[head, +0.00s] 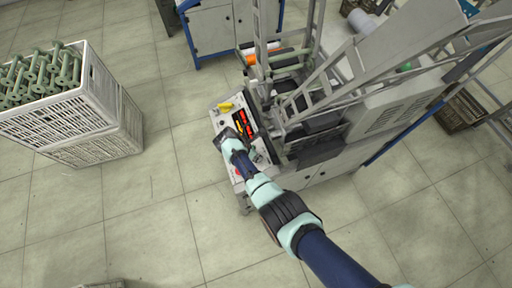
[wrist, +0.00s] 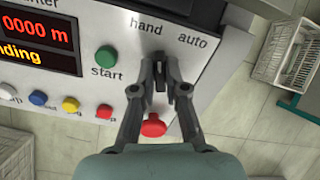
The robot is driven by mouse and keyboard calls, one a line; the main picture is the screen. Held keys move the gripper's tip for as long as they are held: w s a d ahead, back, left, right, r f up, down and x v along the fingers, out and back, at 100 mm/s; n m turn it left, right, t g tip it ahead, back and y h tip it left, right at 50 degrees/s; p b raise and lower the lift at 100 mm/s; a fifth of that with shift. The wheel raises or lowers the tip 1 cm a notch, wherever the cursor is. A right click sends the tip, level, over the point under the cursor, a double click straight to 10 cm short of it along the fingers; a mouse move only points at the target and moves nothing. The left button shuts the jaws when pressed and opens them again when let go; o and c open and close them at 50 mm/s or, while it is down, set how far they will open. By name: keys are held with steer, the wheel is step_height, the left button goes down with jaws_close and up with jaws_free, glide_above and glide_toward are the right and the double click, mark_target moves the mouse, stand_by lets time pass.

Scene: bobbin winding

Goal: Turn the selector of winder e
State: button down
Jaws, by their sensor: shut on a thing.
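The selector (wrist: 159,57) is a small dark knob on the light panel of the winder, below the printed words "hand" and "auto" in the wrist view. My gripper (wrist: 160,82) is shut on it, with a fingertip on each side. The fingers hide most of the knob, so I cannot tell exactly which word it points to. In the head view my gripper (head: 226,137) reaches down onto the winder's control panel (head: 222,117), and the selector is hidden there.
A green start button (wrist: 106,57) sits left of the selector. A large red button (wrist: 153,126) lies below, between my fingers. Several small coloured buttons (wrist: 70,104) line the panel's lower edge. A crate of green bobbins (head: 75,115) stands left, with clear floor between.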

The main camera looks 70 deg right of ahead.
steer(key=shift+n+p, duration=0.45)
steer(key=shift+n, duration=0.65)
steer(key=c, duration=1.2)
jaws_free()
steer(key=v, duration=1.2)
